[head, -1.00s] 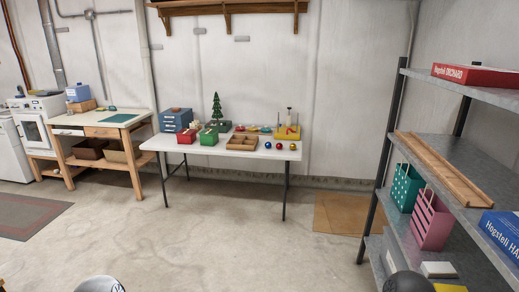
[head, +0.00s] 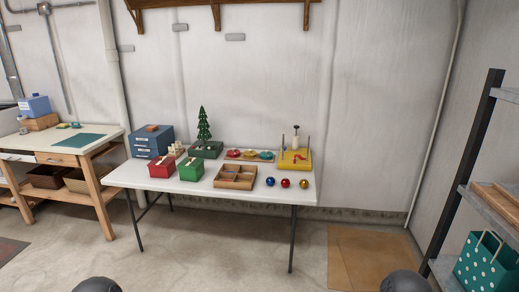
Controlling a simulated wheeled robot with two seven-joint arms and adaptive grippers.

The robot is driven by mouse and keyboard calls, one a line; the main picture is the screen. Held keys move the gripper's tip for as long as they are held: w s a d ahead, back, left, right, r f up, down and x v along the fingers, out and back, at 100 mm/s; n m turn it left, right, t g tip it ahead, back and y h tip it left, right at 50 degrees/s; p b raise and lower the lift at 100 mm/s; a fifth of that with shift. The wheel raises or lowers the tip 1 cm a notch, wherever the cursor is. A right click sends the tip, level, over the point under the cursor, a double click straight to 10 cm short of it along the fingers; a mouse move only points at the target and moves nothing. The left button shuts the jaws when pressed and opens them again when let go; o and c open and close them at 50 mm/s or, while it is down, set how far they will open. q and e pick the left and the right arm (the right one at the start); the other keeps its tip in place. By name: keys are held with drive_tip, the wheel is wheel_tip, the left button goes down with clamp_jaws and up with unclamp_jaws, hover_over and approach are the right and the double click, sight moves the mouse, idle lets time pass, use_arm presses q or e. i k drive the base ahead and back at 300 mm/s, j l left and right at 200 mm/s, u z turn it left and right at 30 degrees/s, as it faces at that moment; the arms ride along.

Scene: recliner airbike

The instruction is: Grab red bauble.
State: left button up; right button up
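The red bauble (head: 285,183) rests on the white folding table (head: 205,189) near its front right edge. It sits between a blue bauble (head: 270,182) on its left and a gold bauble (head: 304,183) on its right. The three stand in a row, apart from each other. Neither of my grippers shows in the head view. Only rounded dark parts of my arms appear at the bottom edge, well short of the table.
A wooden divided tray (head: 235,185) is left of the baubles, and a yellow stand (head: 294,160) with posts is behind them. Red (head: 161,167) and green (head: 191,170) boxes stand further left. Metal shelving (head: 478,175) is at right. The floor before the table looks clear.

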sight(285, 183)
drive_tip(key=i, duration=2.05)
